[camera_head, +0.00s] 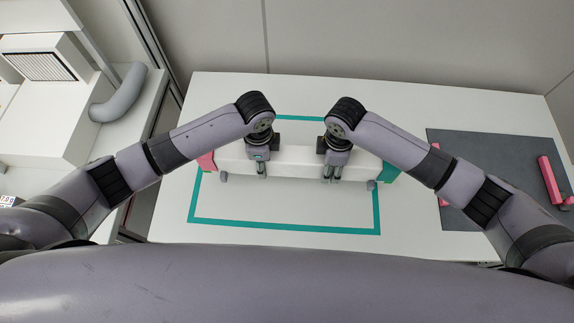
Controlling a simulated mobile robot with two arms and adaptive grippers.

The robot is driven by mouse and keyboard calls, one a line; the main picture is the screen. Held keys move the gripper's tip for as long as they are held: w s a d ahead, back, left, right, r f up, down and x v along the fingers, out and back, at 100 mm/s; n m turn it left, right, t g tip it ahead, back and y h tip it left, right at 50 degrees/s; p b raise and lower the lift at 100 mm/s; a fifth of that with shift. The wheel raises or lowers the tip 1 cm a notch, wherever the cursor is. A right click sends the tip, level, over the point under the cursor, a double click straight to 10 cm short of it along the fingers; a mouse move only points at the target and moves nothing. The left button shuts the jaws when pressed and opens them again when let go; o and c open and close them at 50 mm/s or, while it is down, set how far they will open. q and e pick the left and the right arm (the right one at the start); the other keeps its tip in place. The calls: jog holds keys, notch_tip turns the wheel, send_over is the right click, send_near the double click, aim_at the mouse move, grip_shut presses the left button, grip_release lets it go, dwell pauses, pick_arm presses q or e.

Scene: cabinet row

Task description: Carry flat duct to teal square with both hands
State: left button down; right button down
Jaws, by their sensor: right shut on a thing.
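The flat duct (300,163) is a long white bar with a pink left end (206,161) and a green right end (389,172). It lies crosswise over the teal square (285,226), an outline on the white table; I cannot tell whether it touches the table. My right gripper (332,174) is shut on the duct right of its middle. My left gripper (262,170) is at the duct left of its middle, fingers pointing down; its grip is unclear. My arms and wrists hide parts of the duct and outline.
The white table (440,105) is clear behind the outline. A dark grey mat (500,150) with pink pieces (549,180) lies at the right. At the left, a counter holds a white vented box (40,68) and a grey elbow pipe (118,95).

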pick_arm(q)
jog(key=shift+f, duration=0.1)
